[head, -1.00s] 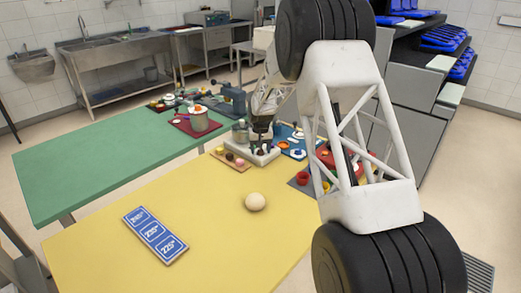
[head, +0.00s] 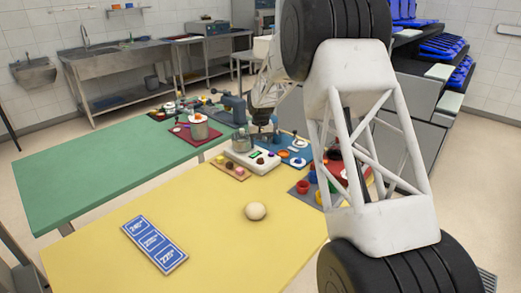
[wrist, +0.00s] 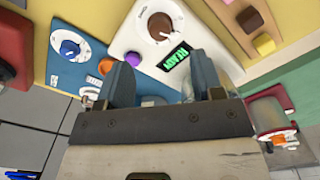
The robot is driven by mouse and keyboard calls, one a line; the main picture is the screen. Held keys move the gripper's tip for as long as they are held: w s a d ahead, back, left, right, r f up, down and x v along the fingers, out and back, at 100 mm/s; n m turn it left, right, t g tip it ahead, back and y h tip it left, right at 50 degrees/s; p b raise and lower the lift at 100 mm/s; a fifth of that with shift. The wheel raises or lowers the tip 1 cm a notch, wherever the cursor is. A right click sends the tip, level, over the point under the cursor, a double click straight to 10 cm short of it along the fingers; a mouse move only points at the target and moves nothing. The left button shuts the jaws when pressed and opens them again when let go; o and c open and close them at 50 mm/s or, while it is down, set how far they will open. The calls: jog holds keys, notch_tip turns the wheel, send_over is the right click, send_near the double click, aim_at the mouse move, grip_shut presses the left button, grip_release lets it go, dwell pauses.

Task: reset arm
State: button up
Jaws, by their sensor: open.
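My gripper (wrist: 165,85) is open in the wrist view, its two blue-grey fingers apart with nothing held between them. Beyond the fingers is a white panel (wrist: 130,40) with a brown knob (wrist: 160,26) and a green-lit display (wrist: 174,62). In the head view my gripper (head: 266,132) hangs over the far part of the yellow table, close above the white panel (head: 250,160). My arm's white lattice link and black joints cover the right side of the head view.
A cream ball (head: 256,211) and a blue temperature sign (head: 154,243) lie on the yellow table (head: 110,215). A metal pot (head: 198,128) stands on a red board near the green table (head: 90,165). The yellow table's front is mostly clear.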

jog(key=shift+r, duration=0.25)
jog(key=shift+s+d+r, duration=0.2)
jog(key=shift+s+r, duration=0.2)
jog(key=shift+r, duration=0.1)
jog(key=s+d+r, duration=0.3)
jog(key=s+r, duration=0.3)
jog(key=s, duration=0.3)
jog(key=s+d+r+t, duration=0.1)
jog(key=s+d+r, duration=0.1)
jog(key=s+r, duration=0.55)
jog(key=s+d+r, duration=0.3)
jog(key=s+r, duration=0.2)
jog(key=s, duration=0.6)
jog(key=s+d+f, duration=0.1)
jog(key=s+d, duration=0.1)
jog(key=s, duration=1.5)
jog(key=s+d+f+m+t, duration=0.1)
jog(key=s+d, duration=0.1)
jog(key=s, duration=1.6)
jog(key=shift+d+f+t, duration=0.15)
jog(key=shift+d+t, duration=0.15)
